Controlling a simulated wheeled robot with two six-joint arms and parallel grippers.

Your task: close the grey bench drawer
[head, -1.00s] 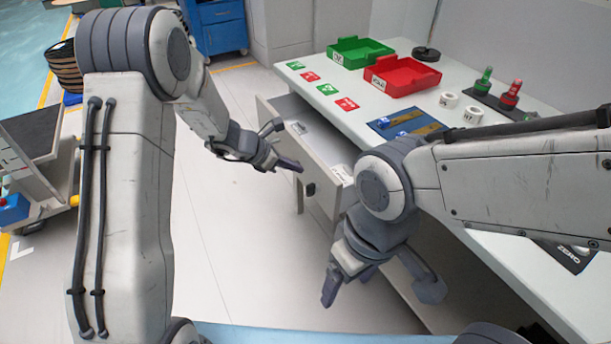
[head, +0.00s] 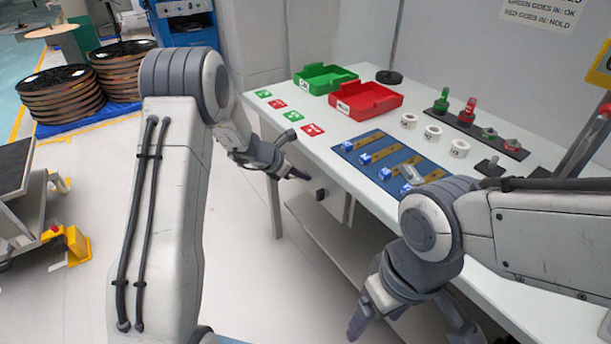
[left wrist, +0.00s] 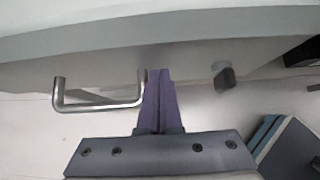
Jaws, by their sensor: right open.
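The grey bench drawer (head: 338,203) sits under the white tabletop, its front close to the bench edge, and no open interior shows. In the left wrist view its front (left wrist: 110,65) runs across below the bench edge, with a metal bar handle (left wrist: 98,106) left of my fingers and a dark knob (left wrist: 224,78) to their right. My left gripper (head: 306,177) is shut and empty, fingertips pointing at the front; I cannot tell if they touch it. The left fingers also show in the left wrist view (left wrist: 159,75). My right gripper (head: 410,322) is open and empty, low before the bench.
On the bench (head: 270,118) stand a green tray (head: 325,80), a red tray (head: 365,103), a blue mat (head: 375,150) with several parts, white rolls (head: 432,132) and a dark stand with colored pieces (head: 505,148). Stacked reels (head: 60,95) stand at the far left.

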